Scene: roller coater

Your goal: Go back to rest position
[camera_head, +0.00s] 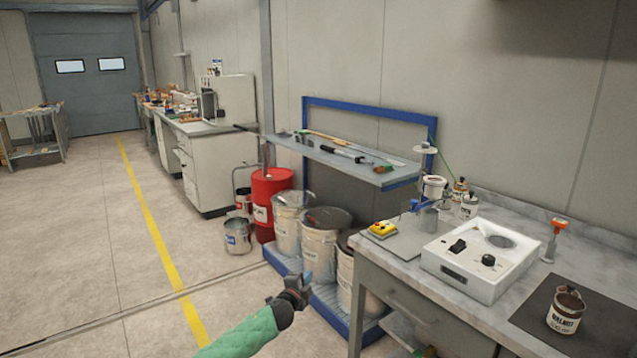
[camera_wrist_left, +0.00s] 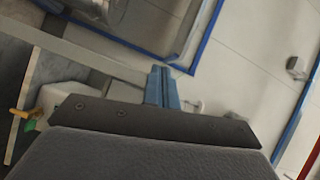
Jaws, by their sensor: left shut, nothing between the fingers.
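My left gripper (camera_head: 290,291) is at the bottom middle of the head view, at the end of my green-sleeved arm. It is in front of the blue-framed rack with the drums and to the left of the marble-topped bench, apart from both as far as I can see. In the left wrist view its blue fingers (camera_wrist_left: 162,88) are together with nothing between them. My right gripper is in neither view.
Several drums (camera_head: 320,245) and a red barrel (camera_head: 270,203) stand behind my gripper. The floor on the left is open.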

